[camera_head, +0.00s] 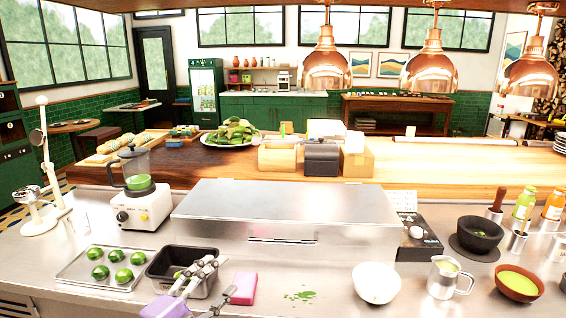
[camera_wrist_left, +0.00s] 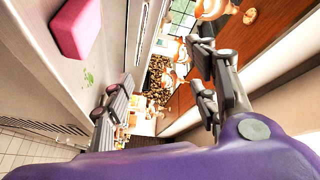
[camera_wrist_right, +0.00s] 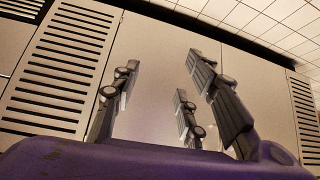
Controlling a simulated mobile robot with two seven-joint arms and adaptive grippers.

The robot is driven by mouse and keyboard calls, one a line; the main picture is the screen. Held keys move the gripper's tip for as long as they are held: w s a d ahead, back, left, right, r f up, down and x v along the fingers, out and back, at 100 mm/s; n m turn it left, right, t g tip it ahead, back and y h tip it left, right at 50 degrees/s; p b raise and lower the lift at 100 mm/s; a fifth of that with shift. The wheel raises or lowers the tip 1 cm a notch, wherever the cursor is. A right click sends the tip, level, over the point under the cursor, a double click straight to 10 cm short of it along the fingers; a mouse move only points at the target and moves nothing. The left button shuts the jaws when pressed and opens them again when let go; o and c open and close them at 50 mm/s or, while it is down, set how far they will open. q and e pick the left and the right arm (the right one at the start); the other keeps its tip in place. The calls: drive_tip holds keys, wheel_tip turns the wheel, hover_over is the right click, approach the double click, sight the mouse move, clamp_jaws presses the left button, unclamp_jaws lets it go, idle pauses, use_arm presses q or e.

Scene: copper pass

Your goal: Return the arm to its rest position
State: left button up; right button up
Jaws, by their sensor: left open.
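My left gripper (camera_head: 222,275) comes in at the bottom of the head view, with its purple body at the lower edge and grey fingers apart. It hovers in front of the black bin, between it and the pink block (camera_head: 243,289). In the left wrist view, the left gripper (camera_wrist_left: 158,82) has nothing between its fingers. The pink block also shows there (camera_wrist_left: 75,28), outside the fingers. My right gripper (camera_wrist_right: 160,78) shows only in the right wrist view. Its fingers are apart and empty, in front of pale cabinet panels.
The black bin (camera_head: 187,250) and a lime tray (camera_head: 78,283) are at the left of the steel counter. A blender (camera_head: 140,203) stands behind them. A white bowl (camera_head: 376,283), steel jug (camera_head: 447,278) and brown bowl (camera_head: 519,283) are at the right. Green scraps (camera_head: 300,295) lie mid-counter.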

use_arm(q)
drive_tip(key=s+a+f+n+g+y+p, duration=0.1)
drive_tip(key=s+a+f+n+g+y, duration=0.2)
drive_tip(key=s+f+n, duration=0.6)
drive_tip(key=s+a+f+n+y+p, duration=0.1)
drive_tip(key=s+a+f+n+y, duration=0.3)
drive_tip(key=f, duration=0.9)
drive_tip(key=s+f+n+g+y, duration=0.1)
drive_tip(key=s+f+n, duration=0.1)
drive_tip(key=s, duration=0.6)
drive_tip(key=s+d+f+n+g, duration=0.1)
drive_tip(key=s+f+n+g, duration=0.1)
drive_tip(key=s+f, duration=0.3)
drive_tip(key=s+f+n+g+y+p, duration=0.1)
drive_tip(key=s+f, duration=0.3)
drive_tip(key=s, duration=0.7)
drive_tip(key=shift+d+n+y, duration=0.25)
drive_tip(key=shift+n+y, duration=0.05)
drive_tip(key=shift+n, duration=0.1)
use_arm(e)
drive_tip(key=shift+t, duration=0.3)
drive_tip(key=r, duration=0.1)
drive_tip(key=w+r, duration=0.1)
drive_tip(key=r, duration=0.1)
drive_tip(key=w+r, duration=0.1)
drive_tip(key=shift+w+a+r, duration=0.1)
drive_tip(key=shift+w+r, duration=0.05)
drive_tip(key=shift+w+a+r, duration=0.1)
drive_tip(key=shift+w+r, duration=0.05)
drive_tip(key=shift+w, duration=0.35)
